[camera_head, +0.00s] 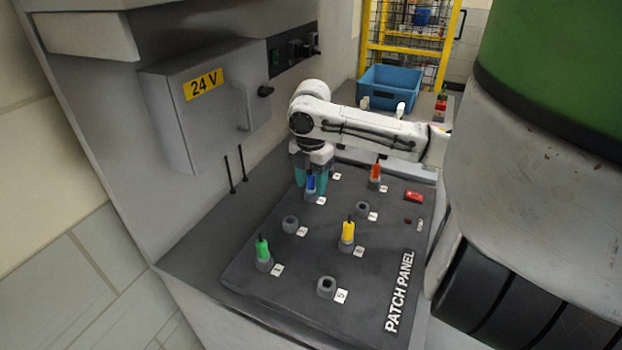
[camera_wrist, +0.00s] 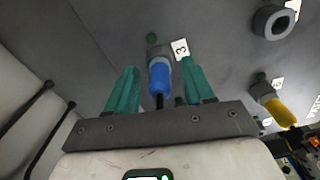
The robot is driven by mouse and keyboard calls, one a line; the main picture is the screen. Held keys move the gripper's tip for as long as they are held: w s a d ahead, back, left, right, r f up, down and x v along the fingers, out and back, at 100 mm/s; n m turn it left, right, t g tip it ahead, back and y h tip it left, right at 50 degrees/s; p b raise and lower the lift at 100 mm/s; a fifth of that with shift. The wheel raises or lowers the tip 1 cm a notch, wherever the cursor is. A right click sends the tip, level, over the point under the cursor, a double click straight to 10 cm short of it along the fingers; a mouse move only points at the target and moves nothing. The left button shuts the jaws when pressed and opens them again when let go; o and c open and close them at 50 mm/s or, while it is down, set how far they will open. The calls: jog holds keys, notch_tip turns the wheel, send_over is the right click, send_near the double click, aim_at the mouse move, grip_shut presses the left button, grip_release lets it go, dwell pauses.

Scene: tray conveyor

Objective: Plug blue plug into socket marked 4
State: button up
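The blue plug (camera_head: 310,183) stands upright in a grey socket on the patch panel. In the wrist view the blue plug (camera_wrist: 160,77) sits in the socket whose tag (camera_wrist: 180,48) reads 3. My gripper (camera_wrist: 160,85) has its two teal fingers on either side of the plug, with a gap on each side. In the head view my gripper (camera_head: 310,182) is lowered around the plug. A white tag (camera_head: 336,176) shows just behind my gripper; its digit is too small to read, and any socket beside it is hidden. I cannot read a 4 anywhere.
Empty sockets (camera_head: 290,224) show on the panel. Two thin black rods (camera_head: 243,163) rise near the cabinet wall. A blue crate (camera_head: 390,88) is behind.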

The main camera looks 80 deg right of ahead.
grip_shut()
jog(key=shift+r+p, duration=0.3)
jog(key=shift+r, duration=0.05)
jog(key=shift+r+p, duration=0.3)
jog(key=shift+r+p, duration=0.95)
jog(key=shift+r, duration=0.15)
jog(key=shift+r+p, duration=1.6)
jog(key=shift+r, duration=0.3)
jog(key=shift+w, duration=0.15)
